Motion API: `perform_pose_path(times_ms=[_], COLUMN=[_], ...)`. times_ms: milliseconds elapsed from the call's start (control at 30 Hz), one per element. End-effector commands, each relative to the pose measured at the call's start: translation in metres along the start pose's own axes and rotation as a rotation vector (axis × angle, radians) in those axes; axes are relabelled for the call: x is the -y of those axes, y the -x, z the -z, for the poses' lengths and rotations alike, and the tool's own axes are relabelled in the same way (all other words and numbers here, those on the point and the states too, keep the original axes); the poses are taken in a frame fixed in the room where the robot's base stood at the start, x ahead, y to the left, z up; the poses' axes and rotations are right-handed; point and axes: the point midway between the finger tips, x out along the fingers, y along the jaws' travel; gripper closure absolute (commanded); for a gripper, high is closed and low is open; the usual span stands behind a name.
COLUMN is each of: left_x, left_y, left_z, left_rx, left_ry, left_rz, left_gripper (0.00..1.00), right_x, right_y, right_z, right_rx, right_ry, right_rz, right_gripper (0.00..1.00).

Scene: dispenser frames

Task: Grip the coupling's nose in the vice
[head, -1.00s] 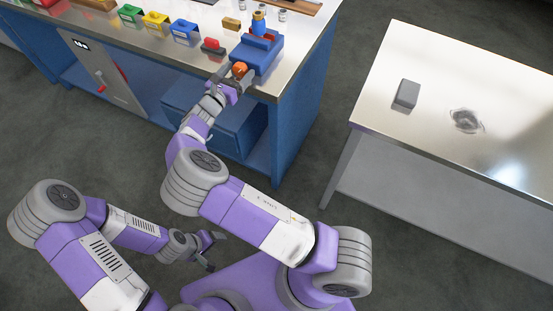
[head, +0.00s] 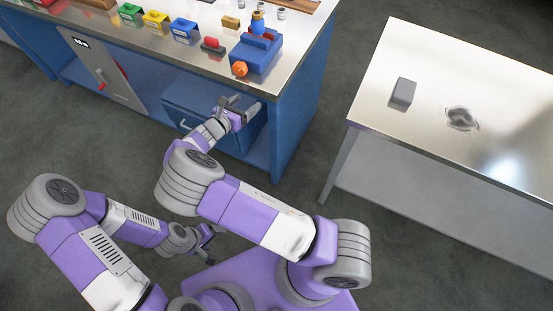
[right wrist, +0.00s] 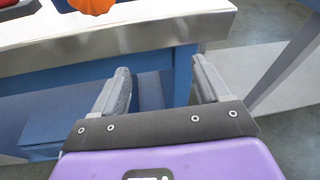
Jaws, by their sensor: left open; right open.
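The blue vice (head: 258,50) stands at the right front corner of the workbench, with an orange knob (head: 239,69) on its front. The knob also shows at the top edge of the right wrist view (right wrist: 92,5). My right gripper (head: 238,104) is open and empty, in front of the bench edge and apart from the knob. Its two spread fingers show in the right wrist view (right wrist: 163,85). My left gripper (head: 211,245) is open and low beside my base, far from the bench.
A red-and-grey item (head: 212,46) and blue, yellow and green bins (head: 184,31) line the bench front, left of the vice. A small brass block (head: 231,22) lies behind. A separate table (head: 450,90) at right holds a grey block (head: 403,92). Open floor lies between.

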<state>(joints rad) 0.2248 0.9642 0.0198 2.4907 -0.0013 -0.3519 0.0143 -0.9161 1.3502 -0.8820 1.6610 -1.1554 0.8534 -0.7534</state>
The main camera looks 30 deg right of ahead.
Motion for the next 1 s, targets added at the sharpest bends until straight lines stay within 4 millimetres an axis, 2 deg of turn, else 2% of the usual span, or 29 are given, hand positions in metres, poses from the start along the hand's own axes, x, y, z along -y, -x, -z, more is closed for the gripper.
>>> perform_pose_path(times_ms=[200,500,767,1000], left_x=[-0.001,-0.003,-0.005,-0.006], left_y=[0.004,0.008,0.012,0.016], left_z=[0.000,-0.001,-0.001,-0.001], left_rx=[0.000,0.000,0.000,0.000], left_ry=[0.000,0.000,0.000,0.000], left_rz=[0.000,0.000,0.000,0.000], left_gripper=[0.25,0.25,0.25,0.25], right_x=[0.024,0.058,0.088,0.115], right_y=[-0.015,-0.025,-0.024,-0.014], right_z=[0.034,0.084,0.126,0.163], right_rx=[-0.129,-0.314,-0.471,-0.617], right_ry=[-0.049,-0.135,-0.227,-0.333], right_rz=[0.054,0.143,0.234,0.333], right_gripper=[0.25,0.25,0.25,0.25])
